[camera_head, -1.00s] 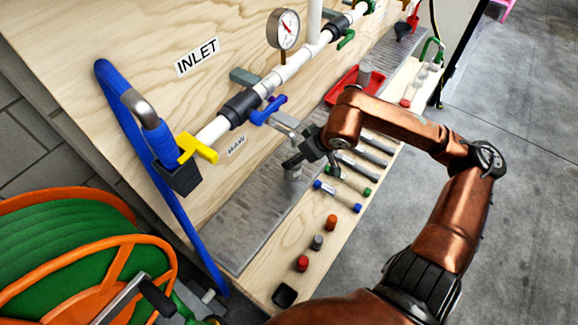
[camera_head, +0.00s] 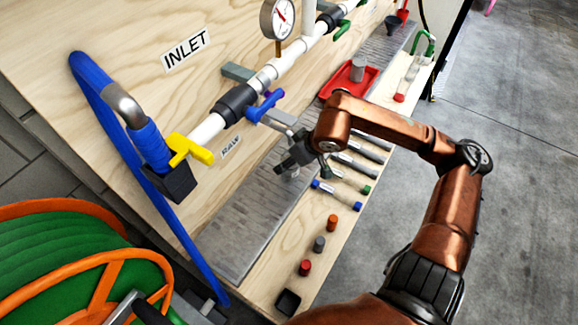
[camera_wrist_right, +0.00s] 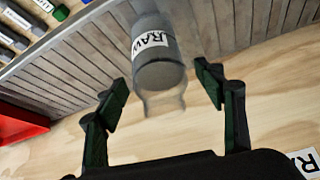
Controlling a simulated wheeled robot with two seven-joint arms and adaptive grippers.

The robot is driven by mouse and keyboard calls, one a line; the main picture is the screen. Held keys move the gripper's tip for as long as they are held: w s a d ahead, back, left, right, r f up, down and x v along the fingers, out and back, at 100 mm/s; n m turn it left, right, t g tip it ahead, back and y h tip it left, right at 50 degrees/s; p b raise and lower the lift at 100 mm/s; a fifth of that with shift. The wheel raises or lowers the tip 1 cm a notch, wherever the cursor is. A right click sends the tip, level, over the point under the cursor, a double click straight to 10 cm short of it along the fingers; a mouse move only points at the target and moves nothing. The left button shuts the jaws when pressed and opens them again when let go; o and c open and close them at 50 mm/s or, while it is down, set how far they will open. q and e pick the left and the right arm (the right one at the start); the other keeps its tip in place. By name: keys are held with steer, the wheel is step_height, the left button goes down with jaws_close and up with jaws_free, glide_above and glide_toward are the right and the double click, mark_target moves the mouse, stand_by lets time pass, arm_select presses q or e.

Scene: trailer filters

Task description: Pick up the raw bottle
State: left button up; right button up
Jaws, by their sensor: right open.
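The raw bottle (camera_wrist_right: 158,50) is a clear, greyish cylinder with a white label reading RAW. In the right wrist view it stands between the two spread fingers of my right gripper (camera_wrist_right: 163,87), with gaps on both sides. In the head view my right gripper (camera_head: 288,160) is low over the slatted metal strip below the blue-handled valve, and it hides most of the bottle. The right gripper is open and empty.
A row of marked tubes (camera_head: 337,195) lies beside the strip. Loose caps (camera_head: 319,244) stand on the wooden ledge. A red tray (camera_head: 372,78) is farther back. The blue valve handle (camera_head: 265,106) and white pipe are close above the gripper.

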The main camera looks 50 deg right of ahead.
steer(key=c, duration=1.4)
steer(key=shift+c, duration=0.9)
steer(key=shift+r, duration=0.1)
